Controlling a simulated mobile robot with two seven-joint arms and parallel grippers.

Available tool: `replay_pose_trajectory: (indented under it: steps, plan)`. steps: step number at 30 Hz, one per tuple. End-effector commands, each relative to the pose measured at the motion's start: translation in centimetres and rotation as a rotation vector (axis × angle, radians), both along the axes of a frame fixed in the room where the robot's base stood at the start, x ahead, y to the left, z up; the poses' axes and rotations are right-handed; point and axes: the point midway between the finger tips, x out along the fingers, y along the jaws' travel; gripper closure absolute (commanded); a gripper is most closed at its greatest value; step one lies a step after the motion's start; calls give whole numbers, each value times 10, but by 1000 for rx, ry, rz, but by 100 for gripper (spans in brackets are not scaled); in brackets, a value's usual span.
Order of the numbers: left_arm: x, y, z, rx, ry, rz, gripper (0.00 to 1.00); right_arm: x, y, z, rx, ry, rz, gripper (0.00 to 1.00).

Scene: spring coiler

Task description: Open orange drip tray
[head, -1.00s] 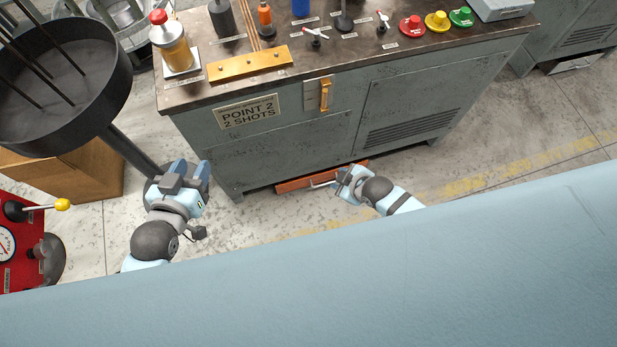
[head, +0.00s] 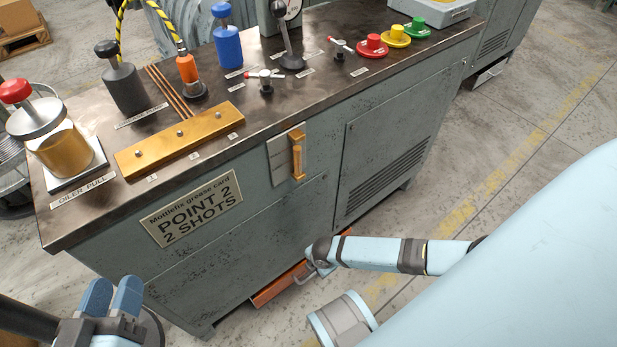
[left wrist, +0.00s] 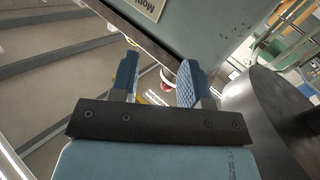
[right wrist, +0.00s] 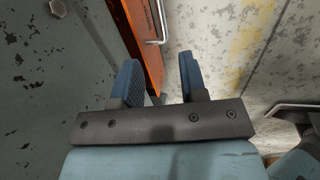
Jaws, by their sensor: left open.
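The orange drip tray (head: 275,290) shows as a low strip under the front of the grey cabinet, with a light metal handle (head: 304,276). My right gripper (head: 318,268) is at the handle, its fingers partly hidden by my wrist in the head view. In the right wrist view the tray (right wrist: 142,40) and its handle (right wrist: 160,22) lie just beyond the fingertips of my right gripper (right wrist: 160,72). These fingers stand apart with nothing clearly between them. My left gripper (head: 112,297) is open and empty, left of the cabinet's front; it also shows in the left wrist view (left wrist: 158,75).
The cabinet (head: 240,235) carries a dark worktop with an oiler (head: 55,145), a blue bottle (head: 228,45) and coloured buttons (head: 371,46). A grease card sign (head: 190,210) is on its front. Concrete floor (head: 500,180) is clear to the right.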

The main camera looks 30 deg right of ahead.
Motion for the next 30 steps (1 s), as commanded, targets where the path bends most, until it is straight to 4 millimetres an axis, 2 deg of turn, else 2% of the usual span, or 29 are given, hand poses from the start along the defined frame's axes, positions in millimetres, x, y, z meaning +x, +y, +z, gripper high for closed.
replay_pose_trajectory:
  steps: [3, 6, 15, 21, 30]
  plan:
    - [1, 0, -21, 30, 28, -15, 57, 5, 1, -27, 0, -1, -2, 61]
    - [7, 3, -25, 70, -20, -16, 57, 8, 1, -50, 1, -1, -2, 61]
    - [25, 14, -19, 198, -240, 1, 57, 19, 2, -106, 2, -1, -4, 61]
    - [29, 18, -14, 242, -319, 8, 57, 23, 2, -121, 2, -2, -3, 61]
    - [30, 19, -11, 252, -335, 9, 57, 24, 2, -123, 1, -2, -2, 61]
